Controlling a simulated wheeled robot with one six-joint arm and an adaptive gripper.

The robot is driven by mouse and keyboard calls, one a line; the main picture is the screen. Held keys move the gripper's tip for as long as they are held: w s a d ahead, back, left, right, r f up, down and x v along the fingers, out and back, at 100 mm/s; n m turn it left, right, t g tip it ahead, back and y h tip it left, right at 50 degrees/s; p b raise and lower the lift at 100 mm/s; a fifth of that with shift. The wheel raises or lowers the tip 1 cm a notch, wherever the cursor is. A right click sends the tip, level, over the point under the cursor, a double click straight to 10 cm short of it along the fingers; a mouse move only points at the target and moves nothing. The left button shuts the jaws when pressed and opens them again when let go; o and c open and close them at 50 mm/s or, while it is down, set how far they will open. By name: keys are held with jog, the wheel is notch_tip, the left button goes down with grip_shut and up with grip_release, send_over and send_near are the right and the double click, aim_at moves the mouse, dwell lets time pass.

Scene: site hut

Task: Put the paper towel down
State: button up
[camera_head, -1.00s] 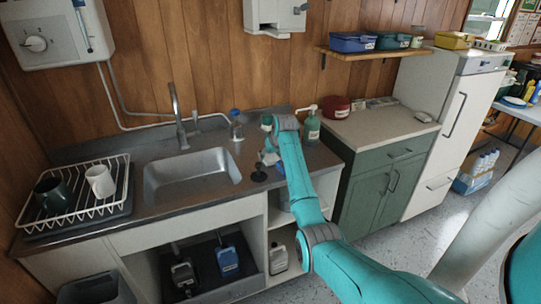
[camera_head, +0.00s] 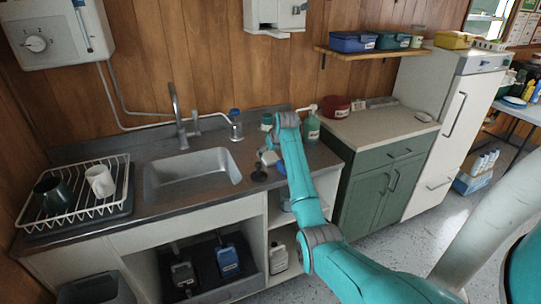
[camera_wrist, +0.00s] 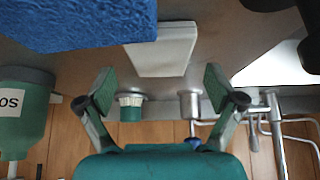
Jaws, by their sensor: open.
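My gripper (camera_wrist: 158,92) is open in the wrist view, with its two dark-padded fingers apart and nothing held between them. A pale, flat-sided block (camera_wrist: 160,50) lies on the metal counter just beyond the fingertips. A blue, rough-textured piece (camera_wrist: 80,22) fills the upper left, close to the camera and cut off by the frame. I cannot tell for sure which of these is the paper towel. In the head view my gripper (camera_head: 271,163) is low over the counter, right of the sink, and largely hidden by my arm.
A green soap bottle (camera_head: 312,125), a green cup-like item (camera_head: 267,121) and a clear bottle (camera_head: 236,127) stand along the wall. A dark round item (camera_head: 259,175) is by the counter's front edge. The sink (camera_head: 190,172) and dish rack (camera_head: 78,200) are left.

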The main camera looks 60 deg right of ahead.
jog(key=v, duration=1)
jog(key=shift+s+a+r, duration=0.1)
jog(key=shift+r, duration=0.05)
